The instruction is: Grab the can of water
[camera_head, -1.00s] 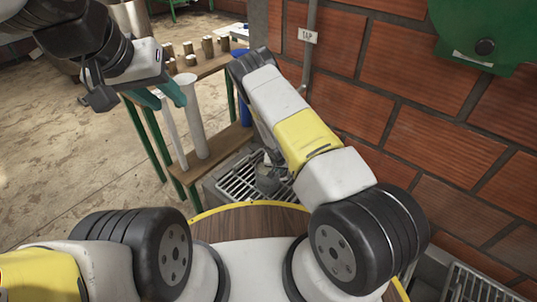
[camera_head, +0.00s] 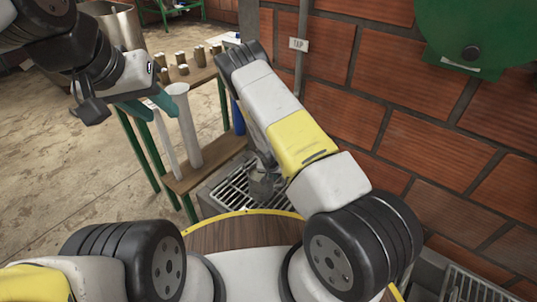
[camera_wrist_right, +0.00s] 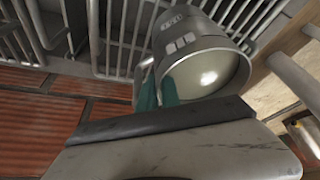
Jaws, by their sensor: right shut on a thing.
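The can of water (camera_wrist_right: 205,75) is a grey metal can with small light labels and a pale round end, seen close in the right wrist view. My right gripper (camera_wrist_right: 158,92), with teal fingers, is shut on the can. In the head view a small grey part of the can (camera_head: 262,186) shows over the metal grate, and my right arm hides most of the grip. Whether the can touches the grate is unclear.
The metal grate (camera_head: 232,195) lies beside the brick wall (camera_head: 345,100). A wooden bench (camera_head: 205,165) with green legs holds tall pale tubes (camera_head: 185,125) and several small cylinders. A round yellow-edged wooden top (camera_head: 235,232) is nearest. Open floor (camera_head: 60,180) lies left.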

